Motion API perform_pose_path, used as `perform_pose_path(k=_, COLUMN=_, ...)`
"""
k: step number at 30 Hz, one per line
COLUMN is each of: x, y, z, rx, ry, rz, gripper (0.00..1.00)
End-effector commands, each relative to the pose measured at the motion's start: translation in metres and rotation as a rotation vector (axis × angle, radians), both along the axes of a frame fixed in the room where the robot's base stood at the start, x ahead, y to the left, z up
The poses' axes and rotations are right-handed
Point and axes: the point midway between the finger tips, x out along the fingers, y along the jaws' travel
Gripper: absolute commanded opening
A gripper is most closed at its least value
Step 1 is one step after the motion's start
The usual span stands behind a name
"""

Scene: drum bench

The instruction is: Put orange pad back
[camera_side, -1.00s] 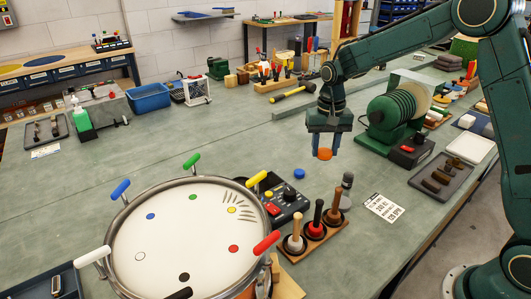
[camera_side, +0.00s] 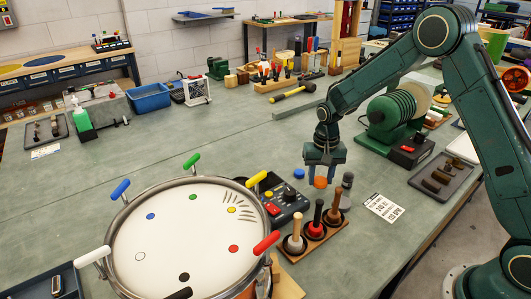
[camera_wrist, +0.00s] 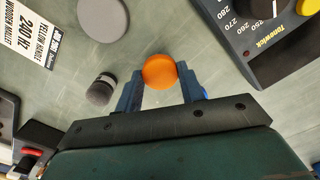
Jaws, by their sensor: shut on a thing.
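My gripper (camera_side: 320,178) is shut on the orange pad (camera_side: 320,183), a small round piece held between the fingertips. In the wrist view, the pad (camera_wrist: 159,70) sits between the two fingers of my gripper (camera_wrist: 160,82). In the side view it appears just right of a blue pad (camera_side: 299,174) lying on the bench. I cannot tell whether the orange pad touches the bench. In the wrist view the blue pad (camera_wrist: 205,92) is mostly hidden behind the right finger.
A grey-topped dark upright piece (camera_side: 347,181) stands close right of my gripper. A rack of mallets (camera_side: 315,238), a control box (camera_side: 285,203) and the drum (camera_side: 180,235) are nearer the camera. A printed card (camera_side: 383,208) lies to the right.

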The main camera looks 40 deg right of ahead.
Motion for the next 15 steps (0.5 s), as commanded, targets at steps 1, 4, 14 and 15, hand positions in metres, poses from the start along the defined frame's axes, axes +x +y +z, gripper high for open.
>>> perform_pose_path(k=1, x=0.000, y=0.000, z=-0.007, rx=0.000, ry=0.002, rz=0.000, gripper=0.15)
perform_pose_path(k=4, x=0.000, y=0.000, z=-0.016, rx=0.000, ry=0.001, rz=0.000, gripper=0.15)
perform_pose_path(k=14, x=0.000, y=0.000, z=-0.019, rx=0.000, ry=-0.001, rz=0.000, gripper=0.15)
perform_pose_path(k=15, x=0.000, y=0.000, z=-0.019, rx=-0.001, ry=-0.001, rz=0.000, gripper=0.15)
